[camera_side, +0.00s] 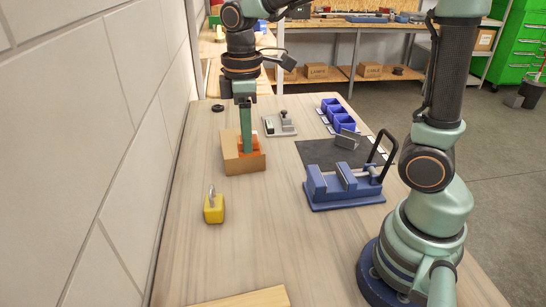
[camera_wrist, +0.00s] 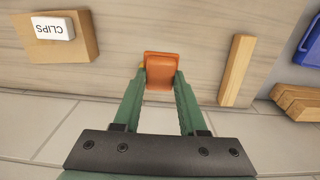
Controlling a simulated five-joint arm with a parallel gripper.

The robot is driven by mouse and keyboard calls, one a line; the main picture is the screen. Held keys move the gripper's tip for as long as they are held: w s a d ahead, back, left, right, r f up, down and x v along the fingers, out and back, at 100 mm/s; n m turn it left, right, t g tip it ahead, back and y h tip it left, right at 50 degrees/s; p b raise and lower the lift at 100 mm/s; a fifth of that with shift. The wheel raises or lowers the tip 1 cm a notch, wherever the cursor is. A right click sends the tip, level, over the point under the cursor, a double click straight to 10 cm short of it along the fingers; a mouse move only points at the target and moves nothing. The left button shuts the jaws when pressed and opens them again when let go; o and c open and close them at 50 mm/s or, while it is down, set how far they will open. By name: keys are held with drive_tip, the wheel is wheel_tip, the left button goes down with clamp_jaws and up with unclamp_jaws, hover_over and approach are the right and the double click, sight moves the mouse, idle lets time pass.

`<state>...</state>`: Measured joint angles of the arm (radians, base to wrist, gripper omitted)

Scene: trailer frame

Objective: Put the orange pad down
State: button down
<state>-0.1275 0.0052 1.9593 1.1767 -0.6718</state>
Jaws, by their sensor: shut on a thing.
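The orange pad (camera_side: 249,143) is between the fingertips of my gripper (camera_side: 246,147) in the side view, at a cardboard block or box (camera_side: 238,164) on the bench. I cannot tell whether the pad touches the cardboard or is just above or in front of it. In the wrist view the orange pad (camera_wrist: 161,72) sits between the two green fingertips of my gripper (camera_wrist: 161,80), which are shut on its sides. A small yellow bit shows at the pad's left edge there.
A yellow weight-like block (camera_side: 213,208), a blue vise (camera_side: 343,186), a grey fixture (camera_side: 280,124) and blue bins (camera_side: 338,117) stand on the bench. The wrist view shows a CLIPS box (camera_wrist: 85,45) and a wooden strip (camera_wrist: 237,70). The bench's front middle is clear.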

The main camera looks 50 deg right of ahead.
drive_tip(key=s+d, duration=0.2)
drive_tip(key=d, duration=0.6)
wheel_tip(320, 180, down, 20)
drive_tip(key=shift+w, duration=0.15)
drive_tip(key=shift+f, duration=0.1)
drive_tip(key=shift+c, duration=2.3)
unclamp_jaws()
